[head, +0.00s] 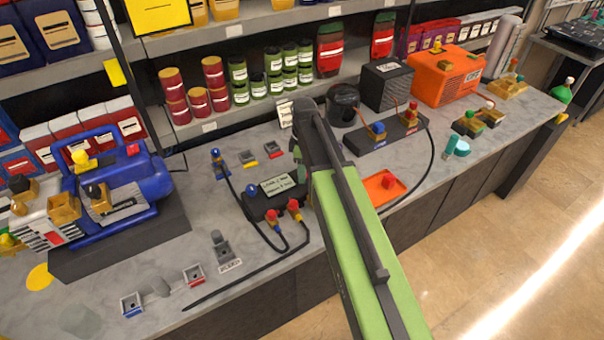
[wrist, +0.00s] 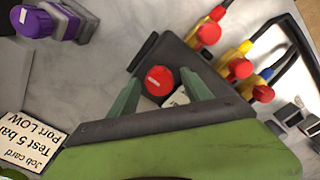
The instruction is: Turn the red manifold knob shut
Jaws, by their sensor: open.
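The red manifold knob (wrist: 159,80), round with a white bar on top, sits on the black manifold (wrist: 172,50) in the wrist view. My gripper (wrist: 161,74) is open, with one greenish finger on each side of the knob. I cannot tell whether the fingers touch it. In the head view the black manifold (head: 262,207) carries a white label and a blue knob (head: 251,188). The gripper's fingers are hidden in the head view.
Red and yellow hose fittings (wrist: 238,69) with dark hoses stand close to the manifold. A job card (wrist: 30,141) and a purple fitting (wrist: 55,20) lie to the left in the wrist view. A blue pump (head: 120,190) is at left; an orange tray (head: 384,187) is right of my arm.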

